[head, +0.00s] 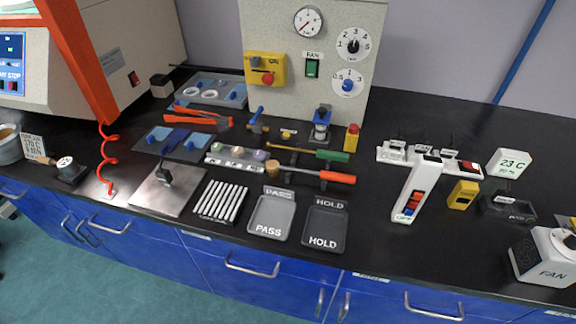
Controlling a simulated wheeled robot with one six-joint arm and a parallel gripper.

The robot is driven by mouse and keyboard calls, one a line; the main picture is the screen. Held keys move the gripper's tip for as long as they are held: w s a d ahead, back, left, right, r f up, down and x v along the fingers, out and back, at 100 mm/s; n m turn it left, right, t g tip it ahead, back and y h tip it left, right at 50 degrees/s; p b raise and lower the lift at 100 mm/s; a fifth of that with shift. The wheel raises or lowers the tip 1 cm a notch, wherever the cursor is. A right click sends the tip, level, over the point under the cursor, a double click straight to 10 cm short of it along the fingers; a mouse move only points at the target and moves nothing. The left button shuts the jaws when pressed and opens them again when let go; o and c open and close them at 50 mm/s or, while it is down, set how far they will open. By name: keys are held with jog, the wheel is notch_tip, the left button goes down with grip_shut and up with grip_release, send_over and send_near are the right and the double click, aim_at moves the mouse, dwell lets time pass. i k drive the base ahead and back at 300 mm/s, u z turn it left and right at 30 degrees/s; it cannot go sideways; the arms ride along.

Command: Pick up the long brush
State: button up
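Two long-handled tools lie side by side in the middle of the bench in the head view. My gripper is not in view.
In front lie the PASS tray (270,217), the HOLD tray (325,229) and a rack of white sticks (221,201). A white power strip (417,190) stands to the right. A control panel (312,55) rises behind. Black bench (370,215) is bare right of the HOLD tray.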

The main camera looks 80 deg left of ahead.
aim_at(272, 167)
jog(key=u, duration=0.85)
jog(key=i, duration=0.85)
jog(key=u, duration=0.9)
